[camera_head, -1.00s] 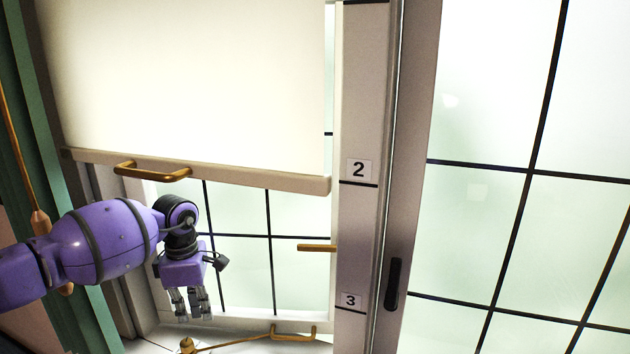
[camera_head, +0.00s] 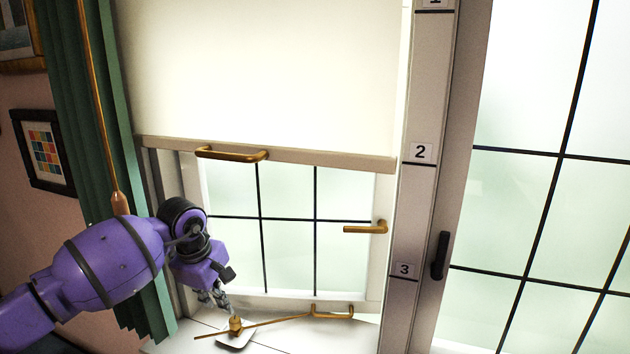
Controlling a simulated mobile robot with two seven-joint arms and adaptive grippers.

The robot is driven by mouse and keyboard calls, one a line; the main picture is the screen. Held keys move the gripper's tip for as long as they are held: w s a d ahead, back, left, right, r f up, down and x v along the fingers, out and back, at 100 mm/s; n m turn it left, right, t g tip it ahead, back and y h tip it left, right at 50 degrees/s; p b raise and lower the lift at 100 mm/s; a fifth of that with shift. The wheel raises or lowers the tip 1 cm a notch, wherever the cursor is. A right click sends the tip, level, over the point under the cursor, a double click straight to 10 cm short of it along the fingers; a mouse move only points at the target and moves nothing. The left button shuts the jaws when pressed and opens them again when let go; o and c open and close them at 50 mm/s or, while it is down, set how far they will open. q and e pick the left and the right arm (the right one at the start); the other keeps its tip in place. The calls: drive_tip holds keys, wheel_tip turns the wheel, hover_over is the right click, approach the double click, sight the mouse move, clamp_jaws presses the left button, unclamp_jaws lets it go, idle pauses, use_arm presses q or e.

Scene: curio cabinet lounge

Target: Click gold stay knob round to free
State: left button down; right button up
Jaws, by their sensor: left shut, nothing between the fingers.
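The gold stay knob (camera_head: 236,325) sits on a pale plate (camera_head: 236,341) on the window sill. A thin gold stay bar (camera_head: 280,321) runs through it toward a gold bracket (camera_head: 333,312) at the foot of the window. My left gripper (camera_head: 222,304) is shut and empty, pointing down just above and slightly left of the knob. Whether its fingertips touch the knob I cannot tell. My right gripper is not in view.
A cream blind (camera_head: 260,70) with a gold pull handle (camera_head: 232,154) covers the upper window. A gold window handle (camera_head: 366,228) sticks out at the right of the sash. A green curtain (camera_head: 85,120) hangs at left, close behind my left arm.

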sight(235, 324)
use_arm(q)
drive_tip(key=x, duration=0.2)
drive_tip(key=s+b+x, duration=0.1)
drive_tip(key=x, duration=0.1)
drive_tip(key=b+x, duration=0.1)
drive_tip(key=x, duration=0.1)
drive_tip(key=shift+s+a+f, duration=0.2)
drive_tip(key=shift+a+f, duration=0.1)
drive_tip(key=shift+f, duration=0.25)
drive_tip(key=shift+b, duration=0.3)
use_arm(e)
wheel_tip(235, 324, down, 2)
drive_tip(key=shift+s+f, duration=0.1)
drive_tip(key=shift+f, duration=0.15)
use_arm(q)
drive_tip(key=shift+w, duration=0.1)
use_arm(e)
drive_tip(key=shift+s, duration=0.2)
